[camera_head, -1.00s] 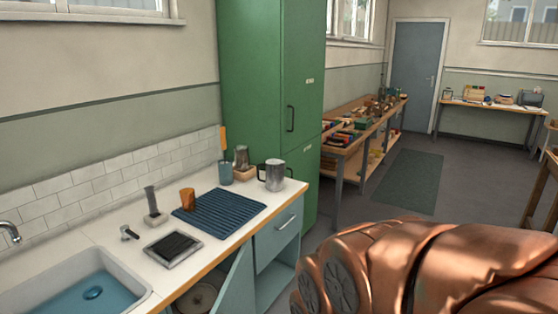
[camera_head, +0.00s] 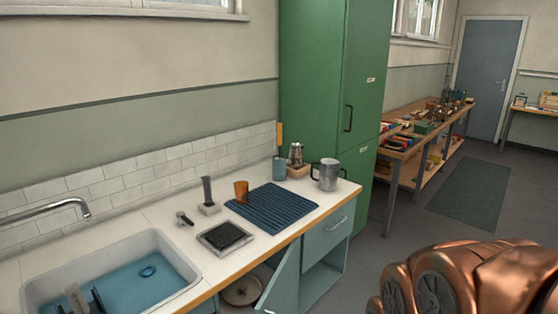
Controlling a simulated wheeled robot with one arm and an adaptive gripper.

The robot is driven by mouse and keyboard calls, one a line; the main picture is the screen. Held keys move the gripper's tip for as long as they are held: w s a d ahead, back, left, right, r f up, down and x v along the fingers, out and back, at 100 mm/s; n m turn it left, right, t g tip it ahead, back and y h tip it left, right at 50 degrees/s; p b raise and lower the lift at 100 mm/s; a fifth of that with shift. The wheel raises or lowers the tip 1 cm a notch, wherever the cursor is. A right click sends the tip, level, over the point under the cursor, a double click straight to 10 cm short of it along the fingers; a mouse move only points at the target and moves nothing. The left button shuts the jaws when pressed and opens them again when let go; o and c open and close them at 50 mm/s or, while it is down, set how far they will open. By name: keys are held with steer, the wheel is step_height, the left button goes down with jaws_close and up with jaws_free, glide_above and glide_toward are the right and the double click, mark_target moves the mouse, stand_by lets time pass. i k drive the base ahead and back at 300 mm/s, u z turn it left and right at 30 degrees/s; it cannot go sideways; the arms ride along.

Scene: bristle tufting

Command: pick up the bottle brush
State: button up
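I cannot tell for certain which thing is the bottle brush. A dark, upright cylindrical piece (camera_head: 207,188) stands in a small pale block on the counter, left of an orange cup (camera_head: 241,192). A tall orange-yellow handle (camera_head: 279,136) sticks up from a blue cup (camera_head: 279,169) near the green cabinet; its lower end is hidden. Partly cut-off light and dark pieces (camera_head: 76,298) show in the sink at the lower left, too unclear to name. My copper arm fills the lower right corner. My gripper is not in view.
The counter holds a ribbed blue mat (camera_head: 270,208), a framed dark tray (camera_head: 225,238) and a metal jug (camera_head: 328,174). The sink (camera_head: 150,292) lies left. A cabinet door (camera_head: 284,284) stands open below. A green cabinet (camera_head: 322,90) rises behind; floor is clear at right.

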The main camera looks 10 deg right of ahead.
mark_target(279, 124)
steer(key=z, duration=0.55)
steer(key=k, duration=1.3)
steer(key=z, duration=0.7)
steer(key=i, duration=3)
steer(key=u, duration=0.45)
steer(key=i, duration=1.4)
steer(key=u, duration=1.75)
steer(key=i, duration=0.8)
steer(key=u, duration=1.05)
steer(key=i, duration=0.3)
steer(key=u, duration=0.15)
